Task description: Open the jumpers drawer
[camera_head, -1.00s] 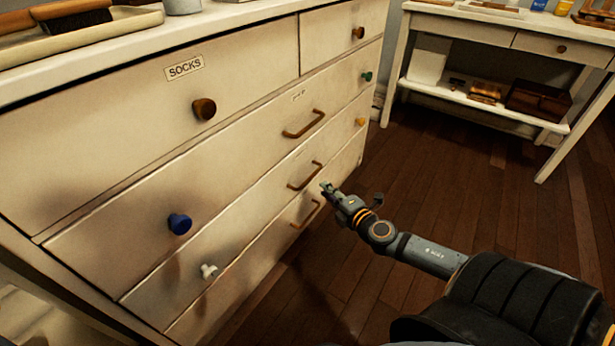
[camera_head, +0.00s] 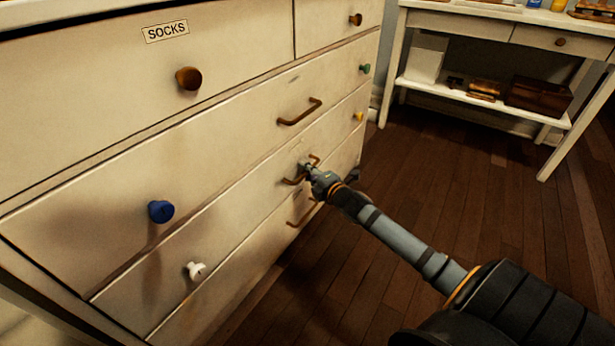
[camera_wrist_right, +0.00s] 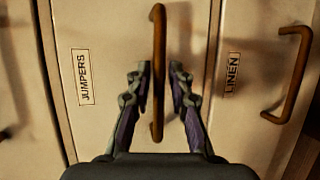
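The jumpers drawer (camera_head: 235,210) is in the cream dresser, third row down, and looks shut. It has a brown bar handle (camera_head: 292,181), a white knob (camera_head: 196,271) and a yellow knob (camera_head: 359,116). In the right wrist view its JUMPERS label (camera_wrist_right: 82,77) is left of the handle (camera_wrist_right: 158,70). My right gripper (camera_head: 306,168) is at this handle. In the wrist view the right gripper (camera_wrist_right: 158,88) is open, with one finger on each side of the bar and gaps showing. My left gripper is not in view.
Above is a drawer with a bar handle (camera_head: 300,112) and blue knob (camera_head: 160,211). The LINEN drawer (camera_wrist_right: 245,110) with its own handle (camera_wrist_right: 294,75) lies just below. A white side table (camera_head: 500,100) stands at the back right. The wooden floor (camera_head: 440,190) is clear.

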